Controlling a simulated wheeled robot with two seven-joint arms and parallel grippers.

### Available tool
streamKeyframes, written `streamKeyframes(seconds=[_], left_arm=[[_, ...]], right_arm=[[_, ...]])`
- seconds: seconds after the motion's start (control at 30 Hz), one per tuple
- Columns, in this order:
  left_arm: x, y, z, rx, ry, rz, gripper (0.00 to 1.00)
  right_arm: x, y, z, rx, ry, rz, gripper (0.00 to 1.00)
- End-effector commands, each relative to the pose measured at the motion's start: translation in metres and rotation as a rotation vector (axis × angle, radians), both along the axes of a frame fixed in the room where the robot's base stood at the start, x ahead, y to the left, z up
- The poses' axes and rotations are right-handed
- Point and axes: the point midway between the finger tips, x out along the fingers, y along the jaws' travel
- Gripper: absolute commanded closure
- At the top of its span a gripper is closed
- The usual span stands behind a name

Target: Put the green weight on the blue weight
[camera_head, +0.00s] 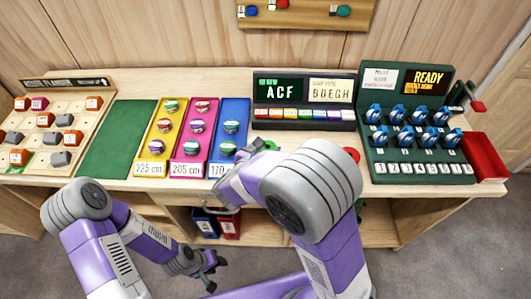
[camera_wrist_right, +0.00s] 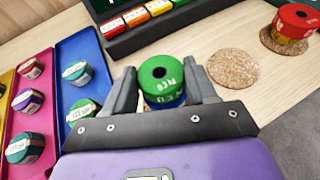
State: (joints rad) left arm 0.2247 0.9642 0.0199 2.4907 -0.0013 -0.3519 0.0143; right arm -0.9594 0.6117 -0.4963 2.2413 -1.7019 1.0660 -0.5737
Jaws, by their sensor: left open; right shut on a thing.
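The green weight (camera_wrist_right: 158,72), a disc with a dark centre hole, is between the fingers of my right gripper (camera_wrist_right: 160,82) in the right wrist view. The blue weight (camera_wrist_right: 166,102) shows directly below it; whether the two touch is hard to tell. In the head view my right gripper (camera_head: 258,150) is over the table's front middle, and my arm hides most of the weights. A bit of green (camera_head: 270,145) shows beside the fingers. My left gripper (camera_head: 207,268) is open and empty, low in front of the table.
A red weight (camera_wrist_right: 298,18) stands on a cork disc at the right; an empty cork disc (camera_wrist_right: 233,68) lies between. Yellow (camera_head: 158,150), pink (camera_head: 195,145) and blue (camera_head: 230,120) trays with banded tins are left. A dark green rack (camera_head: 418,170) stands right.

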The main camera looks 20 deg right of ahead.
Motion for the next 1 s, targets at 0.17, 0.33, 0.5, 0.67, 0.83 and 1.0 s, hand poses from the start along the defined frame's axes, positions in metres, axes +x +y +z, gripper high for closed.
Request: streamKeyframes(seconds=[0.17,0.33,0.5,0.67,0.83,1.0], left_arm=[[0.0000,0.0001,-0.0027,0.000,0.000,0.000,0.57],[0.0000,0.0001,-0.0041,0.000,0.000,0.000,0.57],[0.0000,0.0001,-0.0052,0.000,0.000,0.000,0.57],[0.0000,0.0001,-0.0052,0.000,0.000,0.000,0.57],[0.0000,0.0001,-0.0049,0.000,0.000,0.000,0.57],[-0.0001,0.0001,0.0006,0.000,0.000,0.000,0.57]], right_arm=[[0.0002,-0.0002,-0.0052,0.001,-0.003,-0.001,0.86],[0.0003,-0.0002,-0.0067,0.000,-0.003,-0.001,0.86],[0.0000,-0.0002,-0.0088,0.001,-0.001,0.000,0.30],[0.0001,-0.0002,-0.0087,0.001,-0.001,0.000,0.18],[0.0001,-0.0002,-0.0085,0.001,-0.001,0.000,0.18],[-0.0040,0.0040,-0.0012,0.002,-0.001,0.002,0.18]])
